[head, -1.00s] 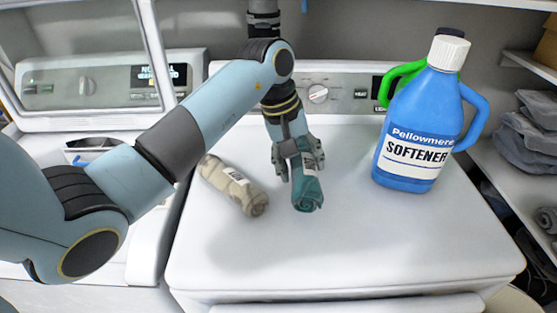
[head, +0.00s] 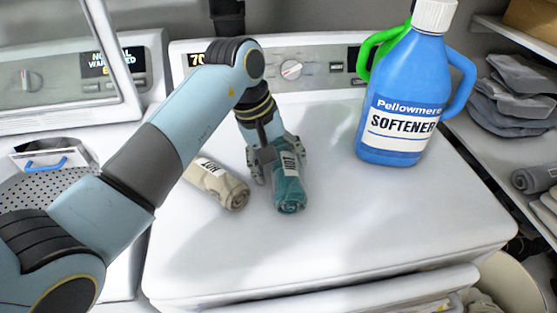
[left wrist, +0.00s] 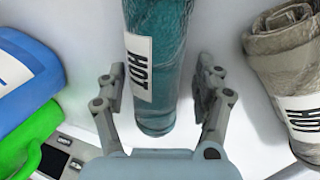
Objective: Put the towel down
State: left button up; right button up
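A rolled teal towel (head: 289,190) with a white HOT label appears to lie on the white machine top (head: 330,220). My left gripper (head: 279,163) is low over its far end. In the left wrist view, the fingers (left wrist: 160,88) stand apart on either side of the teal towel (left wrist: 158,60), with a gap visible on at least the right side. A rolled beige towel (head: 222,186), also labelled HOT, lies just left of it; it also shows in the left wrist view (left wrist: 285,70). My right gripper is not in view.
A blue softener jug (head: 405,100) stands at the right, with a green handle behind it. A control panel (head: 300,70) runs along the back. Folded grey cloths (head: 515,90) sit on a right shelf.

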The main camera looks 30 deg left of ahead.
pick_arm(q)
jog(key=shift+o, duration=0.5)
jog(key=shift+r, duration=0.1)
jog(key=shift+r, duration=0.25)
jog(key=b+v, duration=0.1)
jog(key=v, duration=1)
jog(key=shift+s+r, duration=0.15)
jog(key=shift+r, duration=0.2)
jog(key=shift+f, duration=0.1)
